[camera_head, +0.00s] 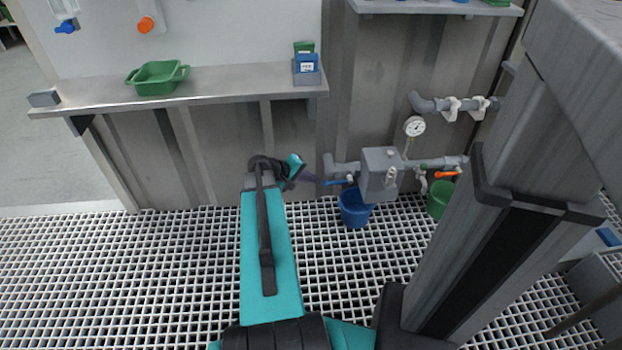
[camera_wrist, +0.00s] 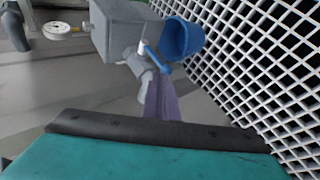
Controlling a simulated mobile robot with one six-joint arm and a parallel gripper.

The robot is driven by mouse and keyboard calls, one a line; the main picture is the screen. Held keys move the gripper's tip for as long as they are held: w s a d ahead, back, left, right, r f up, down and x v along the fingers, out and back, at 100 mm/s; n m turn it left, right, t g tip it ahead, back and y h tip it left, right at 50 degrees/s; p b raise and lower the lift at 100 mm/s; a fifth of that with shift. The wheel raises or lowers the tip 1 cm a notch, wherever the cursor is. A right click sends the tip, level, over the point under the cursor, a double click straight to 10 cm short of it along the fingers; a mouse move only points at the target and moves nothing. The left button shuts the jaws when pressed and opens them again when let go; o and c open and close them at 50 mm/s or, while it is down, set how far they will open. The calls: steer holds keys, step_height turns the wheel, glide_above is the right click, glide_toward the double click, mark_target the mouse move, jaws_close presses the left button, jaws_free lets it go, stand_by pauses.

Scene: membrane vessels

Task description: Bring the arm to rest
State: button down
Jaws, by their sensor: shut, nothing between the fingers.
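My arm (camera_head: 268,250) stretches out over the grating toward the panel wall, its teal link and black wrist low in the head view. My gripper (camera_head: 312,178) is shut and empty, its narrow purplish fingers pointing right toward a blue valve handle (camera_head: 334,182) on the pipework. In the wrist view the fingers of my gripper (camera_wrist: 162,98) show beyond the teal housing, and their tips lie close to the blue handle (camera_wrist: 156,60). I cannot tell whether they touch it.
A grey box (camera_head: 381,173) with pipes and a gauge (camera_head: 414,126) is on the wall. A blue bucket (camera_head: 354,208) and green bucket (camera_head: 440,200) are below. A shelf (camera_head: 220,92) holds a green tray (camera_head: 158,78). The grating (camera_head: 120,270) at left is clear.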

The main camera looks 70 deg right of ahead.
steer(key=w+a+r+n+t+p, duration=0.1)
steer(key=w+a+n+p, duration=0.1)
steer(key=w+a+p, duration=0.45)
steer(key=w+a+r+n+t+p, duration=0.15)
steer(key=w+a, duration=0.25)
steer(key=w, duration=0.5)
steer(key=w+a+f+n+t+p, duration=0.15)
steer(key=w+a+p, duration=0.25)
steer(key=a, duration=0.5)
steer(key=w+a+n+p, duration=0.2)
steer(key=w+a+p, duration=0.3)
steer(key=a, duration=0.4)
steer(key=a+n+y+p, duration=0.2)
steer(key=a+p, duration=0.3)
steer(key=a, duration=0.6)
steer(key=s+a+g+y+p, duration=0.1)
steer(key=s+a, duration=0.3)
steer(key=a, duration=0.5)
steer(key=s+a+r+g+y+p, duration=0.1)
steer(key=s+a+y+p, duration=0.2)
steer(key=a, duration=0.5)
steer(key=s+a+g+y+p, duration=0.1)
steer(key=s+a+p, duration=0.2)
steer(key=s+a, duration=0.4)
steer(key=a, duration=0.2)
steer(key=shift+s+a+r+y, duration=0.15)
steer(key=shift+a+y, duration=0.2)
steer(key=shift+y, duration=0.05)
